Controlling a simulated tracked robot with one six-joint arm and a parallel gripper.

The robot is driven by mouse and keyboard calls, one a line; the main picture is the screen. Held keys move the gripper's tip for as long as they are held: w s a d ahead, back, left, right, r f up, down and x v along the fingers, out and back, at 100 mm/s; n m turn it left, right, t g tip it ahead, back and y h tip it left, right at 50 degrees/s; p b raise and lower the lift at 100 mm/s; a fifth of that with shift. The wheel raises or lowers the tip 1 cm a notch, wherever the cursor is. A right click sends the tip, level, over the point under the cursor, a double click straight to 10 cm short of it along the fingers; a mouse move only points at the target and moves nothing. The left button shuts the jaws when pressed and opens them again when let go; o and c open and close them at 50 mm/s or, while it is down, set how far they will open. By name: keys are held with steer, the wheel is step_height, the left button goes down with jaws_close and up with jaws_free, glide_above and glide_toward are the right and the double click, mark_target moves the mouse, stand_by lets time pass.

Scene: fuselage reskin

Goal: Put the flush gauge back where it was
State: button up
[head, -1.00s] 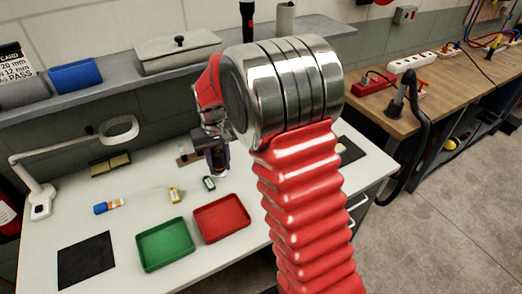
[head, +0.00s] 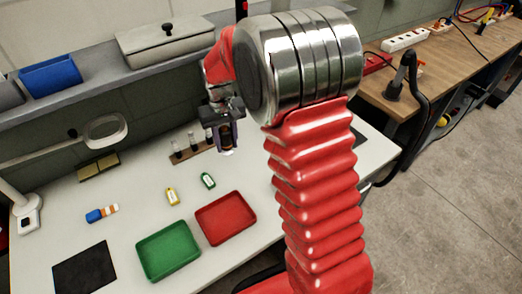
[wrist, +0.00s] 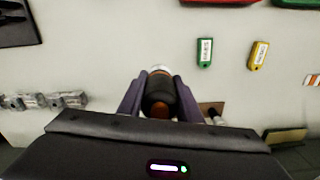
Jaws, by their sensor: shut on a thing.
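My gripper (head: 227,146) is above the white table at its back, just right of a small wooden rack (head: 178,158) holding several slim upright pieces. It is shut on a dark, round-bodied thing with an orange-brown end (wrist: 159,103), which I take to be the flush gauge. The held thing also shows below the jaws in the head view (head: 227,137). In the wrist view it sits between the two purple-grey fingers. Part of the rack (wrist: 212,110) shows beside the right finger. Whether the held thing touches the table is unclear.
A green tray (head: 140,247) and a red tray (head: 251,205) stand at the front. Yellow (head: 172,196) and green (head: 208,181) tags lie behind them. A blue-and-orange item (head: 101,213), black mat (head: 84,270) and magnifier lamp (head: 106,130) are left. Metal blocks (wrist: 42,100) show in the wrist view.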

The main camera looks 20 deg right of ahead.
steer(key=w+d+r+n, duration=0.1)
steer(key=d+n, duration=0.1)
steer(key=d, duration=0.4)
steer(key=w+d+r+n, duration=0.1)
steer(key=d+r+n, duration=0.1)
steer(key=d, duration=0.3)
steer(key=shift+d+r+n, duration=0.3)
steer(key=shift+d+n, duration=0.1)
steer(key=shift+n, duration=0.2)
steer(key=shift+f, duration=3.15)
steer(key=shift+f, duration=1.85)
steer(key=shift+f, duration=0.1)
steer(key=o, duration=1)
steer(key=shift+o, duration=0.2)
